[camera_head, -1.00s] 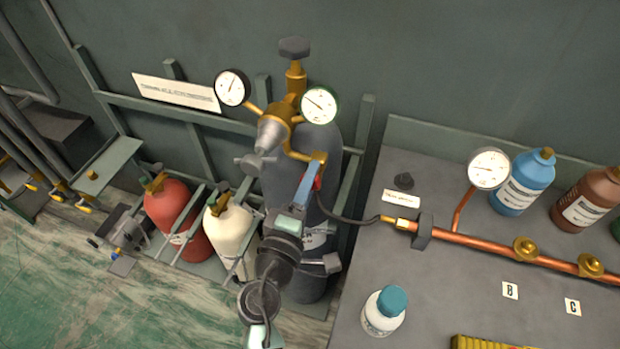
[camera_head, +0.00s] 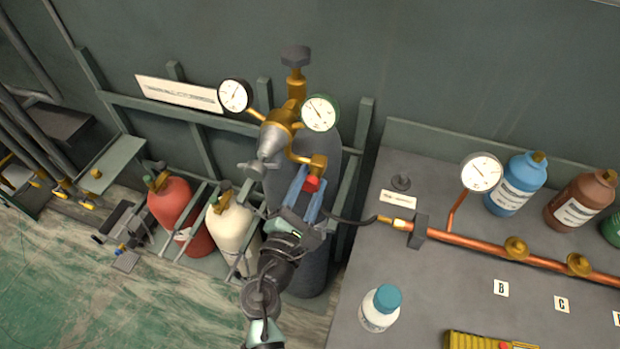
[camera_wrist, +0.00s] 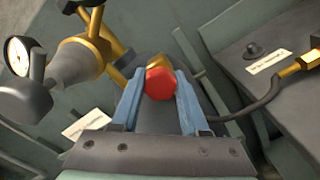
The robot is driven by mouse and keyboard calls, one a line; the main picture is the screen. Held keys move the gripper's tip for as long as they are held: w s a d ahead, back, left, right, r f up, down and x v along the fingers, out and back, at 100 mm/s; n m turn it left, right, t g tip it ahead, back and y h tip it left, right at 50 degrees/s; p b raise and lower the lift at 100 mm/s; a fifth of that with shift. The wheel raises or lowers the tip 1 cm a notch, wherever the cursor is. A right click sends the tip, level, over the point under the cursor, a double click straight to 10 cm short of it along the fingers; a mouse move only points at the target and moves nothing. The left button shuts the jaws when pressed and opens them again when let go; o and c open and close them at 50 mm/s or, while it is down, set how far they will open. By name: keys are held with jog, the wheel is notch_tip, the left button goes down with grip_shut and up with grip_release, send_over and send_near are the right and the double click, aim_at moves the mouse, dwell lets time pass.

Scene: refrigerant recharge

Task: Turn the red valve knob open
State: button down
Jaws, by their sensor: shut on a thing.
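The red valve knob (camera_wrist: 160,84) is an octagonal red cap on the brass outlet fitting of the regulator (camera_head: 281,126) on the tall dark cylinder (camera_head: 313,262). In the head view the red knob (camera_head: 312,183) shows between the blue fingers. My gripper (camera_wrist: 160,82) is shut on the knob, with one blue finger on each side of it. In the head view my gripper (camera_head: 313,184) reaches up to the knob from below, in front of the cylinder. The wrist view shows the knob's face; its far side is hidden.
Two round gauges (camera_head: 320,113) sit on the regulator. A black hose (camera_head: 345,219) runs right to a copper pipe (camera_head: 470,241) on the grey bench (camera_head: 440,300). Bottles stand on the bench. Red (camera_head: 172,207) and cream (camera_head: 229,225) cylinders stand left of my arm.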

jog(key=shift+n+p, duration=0.55)
jog(key=shift+n, duration=0.95)
jog(key=shift+c, duration=2.1)
grip_release()
jog(key=shift+s, duration=0.15)
jog(key=b+v, duration=0.2)
jog(key=v, duration=1)
jog(key=shift+s, duration=0.35)
jog(key=shift+a, duration=0.15)
